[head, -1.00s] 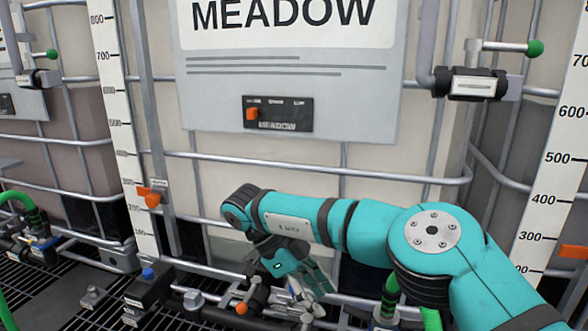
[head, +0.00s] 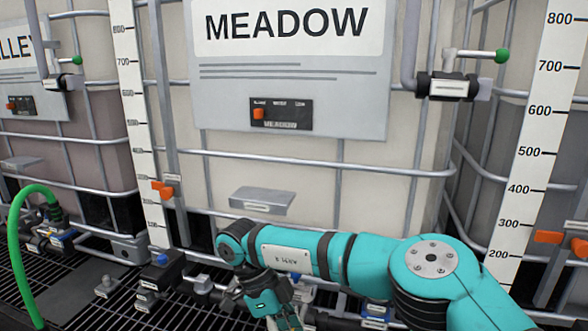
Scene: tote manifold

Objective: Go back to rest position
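My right arm comes in from the lower right in the head view, in front of the tote labelled MEADOW (head: 300,165). My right gripper (head: 285,318) hangs down at the bottom edge, close to the valve fittings. Its fingers are cut off by the frame edge, so I cannot tell whether it is open or shut. My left arm and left gripper are not in view.
Metal cage bars (head: 310,158) run across the totes. A valve with a green-tipped handle (head: 502,56) is at the upper right. A green hose (head: 15,235) curves at the left. Scale strips (head: 533,130) stand beside the tote. Black grating (head: 90,290) covers the floor.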

